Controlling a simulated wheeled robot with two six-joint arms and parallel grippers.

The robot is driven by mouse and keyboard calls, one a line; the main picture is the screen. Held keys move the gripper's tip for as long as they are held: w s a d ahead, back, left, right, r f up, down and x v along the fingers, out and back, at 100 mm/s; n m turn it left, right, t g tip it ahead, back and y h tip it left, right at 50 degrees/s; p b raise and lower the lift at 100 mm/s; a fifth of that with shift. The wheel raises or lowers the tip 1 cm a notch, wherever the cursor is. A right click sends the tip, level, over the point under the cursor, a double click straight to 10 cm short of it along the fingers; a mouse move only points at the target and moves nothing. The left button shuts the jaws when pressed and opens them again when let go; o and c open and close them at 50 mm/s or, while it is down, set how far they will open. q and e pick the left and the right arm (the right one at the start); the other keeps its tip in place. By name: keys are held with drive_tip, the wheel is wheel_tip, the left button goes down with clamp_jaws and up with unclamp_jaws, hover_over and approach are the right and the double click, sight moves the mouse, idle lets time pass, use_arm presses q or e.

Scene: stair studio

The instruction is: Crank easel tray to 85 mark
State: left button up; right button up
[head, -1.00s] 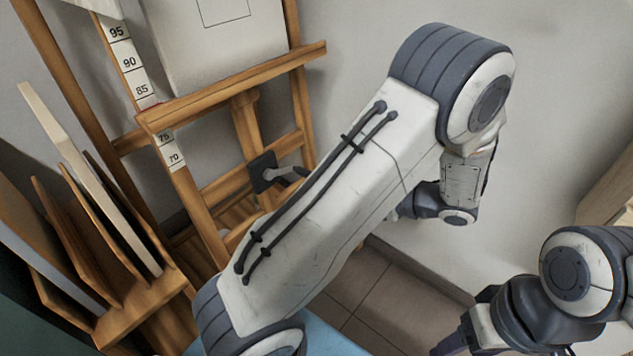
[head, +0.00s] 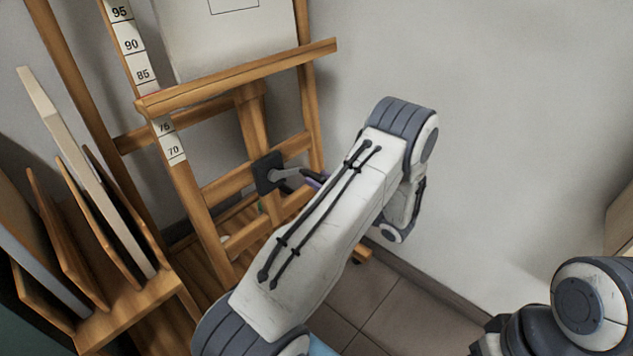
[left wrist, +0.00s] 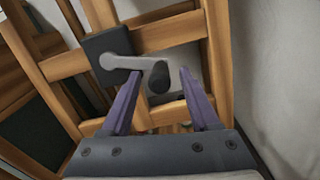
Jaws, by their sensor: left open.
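The wooden easel tray (head: 240,78) crosses the easel and holds a pale canvas (head: 230,40). Its left end covers the white scale (head: 130,45) between the 85 and 75 labels, so it sits below 85. The crank has a black plate (head: 268,174) and a grey arm (head: 288,176) pointing right; its dark knob (left wrist: 159,77) shows in the left wrist view. My left gripper (left wrist: 160,75) is open, its purple fingers either side of the knob. I cannot tell whether they touch it. In the head view, my arm partly hides this gripper (head: 314,182). My right gripper is out of view.
A wooden rack (head: 130,310) with several upright boards stands at the left. The wall (head: 480,120) is close on the right of the easel. Tiled floor (head: 370,295) shows below. My right arm (head: 580,300) is at the lower right.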

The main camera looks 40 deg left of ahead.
use_arm(q)
drive_tip(key=shift+w+a, duration=0.1)
drive_tip(key=shift+a, duration=0.8)
clamp_jaws()
drive_tip(key=shift+d, duration=0.1)
idle(0.7)
